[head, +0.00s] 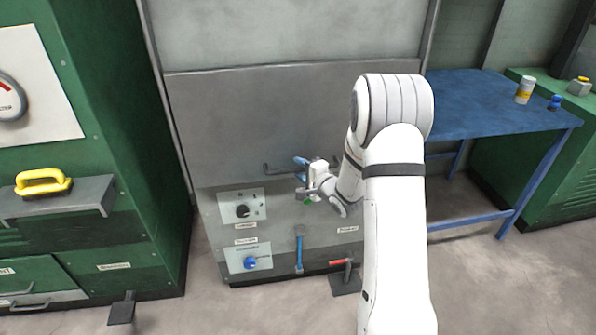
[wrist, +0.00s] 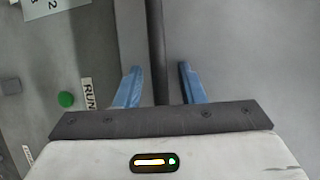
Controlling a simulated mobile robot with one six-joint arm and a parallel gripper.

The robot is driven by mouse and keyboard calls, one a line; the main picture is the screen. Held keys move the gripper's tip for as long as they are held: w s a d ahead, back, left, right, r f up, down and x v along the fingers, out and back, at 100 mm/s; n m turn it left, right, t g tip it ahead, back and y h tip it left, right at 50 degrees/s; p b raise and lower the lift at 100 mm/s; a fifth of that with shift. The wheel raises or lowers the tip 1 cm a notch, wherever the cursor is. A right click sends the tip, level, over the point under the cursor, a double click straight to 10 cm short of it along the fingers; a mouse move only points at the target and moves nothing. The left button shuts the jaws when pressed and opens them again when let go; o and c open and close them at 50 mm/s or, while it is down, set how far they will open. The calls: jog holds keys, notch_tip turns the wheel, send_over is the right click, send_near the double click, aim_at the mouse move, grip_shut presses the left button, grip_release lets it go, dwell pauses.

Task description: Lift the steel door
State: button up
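The steel door (head: 255,115) is a wide grey panel above the control panel, and it is down. A dark bar handle (head: 278,168) runs along its lower part. My gripper (head: 301,174) is at this handle, partly hidden by my own wrist. In the wrist view, the dark bar (wrist: 157,45) runs between the two blue fingers of my gripper (wrist: 160,88). A gap shows on each side of the bar, so the fingers are open around it. How deep the bar sits between them is hard to tell.
Below the door, a grey control panel carries a black knob (head: 242,211), a blue knob (head: 250,262) and a blue lever (head: 299,250). A green button (wrist: 66,99) lies beside the fingers. A red-handled pedal (head: 345,277) is on the floor. A blue table (head: 470,110) stands right.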

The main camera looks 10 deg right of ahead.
jog(key=shift+c, duration=0.3)
grip_shut()
dwell(0.3)
